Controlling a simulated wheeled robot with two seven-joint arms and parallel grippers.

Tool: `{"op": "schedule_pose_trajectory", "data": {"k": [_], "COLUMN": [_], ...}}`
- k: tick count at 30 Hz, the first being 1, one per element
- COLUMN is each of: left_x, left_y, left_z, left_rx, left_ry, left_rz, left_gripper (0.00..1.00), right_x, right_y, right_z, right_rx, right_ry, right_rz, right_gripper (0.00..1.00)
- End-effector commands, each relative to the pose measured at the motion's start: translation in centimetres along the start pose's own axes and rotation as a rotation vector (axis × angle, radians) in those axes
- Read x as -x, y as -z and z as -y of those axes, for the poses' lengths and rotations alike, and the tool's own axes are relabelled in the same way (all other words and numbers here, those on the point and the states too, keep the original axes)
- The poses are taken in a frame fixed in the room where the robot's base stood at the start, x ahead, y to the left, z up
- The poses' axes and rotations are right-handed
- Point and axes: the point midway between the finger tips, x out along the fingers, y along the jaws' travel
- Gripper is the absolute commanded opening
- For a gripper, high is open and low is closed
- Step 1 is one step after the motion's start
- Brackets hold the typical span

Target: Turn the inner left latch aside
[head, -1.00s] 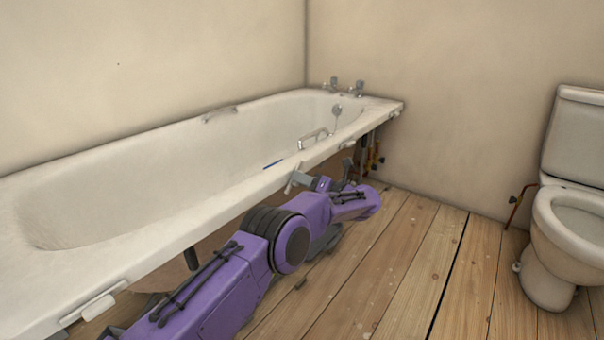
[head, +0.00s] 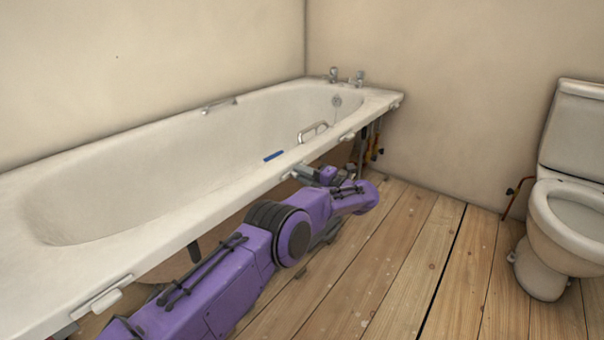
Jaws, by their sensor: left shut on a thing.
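The white bathtub (head: 215,205) runs along the wall, with small white latches along its front rim. The inner left latch (head: 304,173) is at the rim's lower edge, near the middle of the front side. My left gripper (head: 322,175), at the end of my purple arm, is right at this latch and shut on it. The fingertips are small and partly hidden by the wrist. My right gripper is not in view.
Below the rim the tub's side is open, with pipes (head: 373,142) at the far end. A toilet (head: 562,215) stands at the right. A blue strip (head: 273,156) shows inside the tub. The wooden floor (head: 400,250) between tub and toilet is clear.

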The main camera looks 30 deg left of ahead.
Motion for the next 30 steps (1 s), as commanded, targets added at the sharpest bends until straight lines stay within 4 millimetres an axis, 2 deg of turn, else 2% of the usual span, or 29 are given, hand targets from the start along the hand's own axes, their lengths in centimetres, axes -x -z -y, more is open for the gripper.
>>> {"op": "schedule_pose_trajectory", "data": {"k": [17,18,19,20,27,30], "left_x": [0.17,0.17,0.17,0.16,-0.01,0.54], "left_y": [0.02,0.02,0.02,0.02,0.08,0.02], "left_z": [0.22,0.22,0.21,0.2,0.1,-0.02], "left_rx": [-0.034,-0.034,-0.034,-0.033,-0.032,-0.032], "left_ry": [0.003,0.003,0.003,0.003,0.001,0.001], "left_rz": [0.001,0.001,0.001,0.001,-0.001,0.001], "left_gripper": [0.0,0.28,0.38,0.43,0.43,0.43], "right_x": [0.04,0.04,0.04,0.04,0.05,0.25], "right_y": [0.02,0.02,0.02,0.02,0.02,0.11], "right_z": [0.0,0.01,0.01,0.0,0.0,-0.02], "right_rx": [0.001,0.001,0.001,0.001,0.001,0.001], "right_ry": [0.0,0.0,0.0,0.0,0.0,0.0], "right_rz": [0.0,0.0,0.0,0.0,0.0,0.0], "right_gripper": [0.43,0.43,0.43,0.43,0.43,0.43]}}
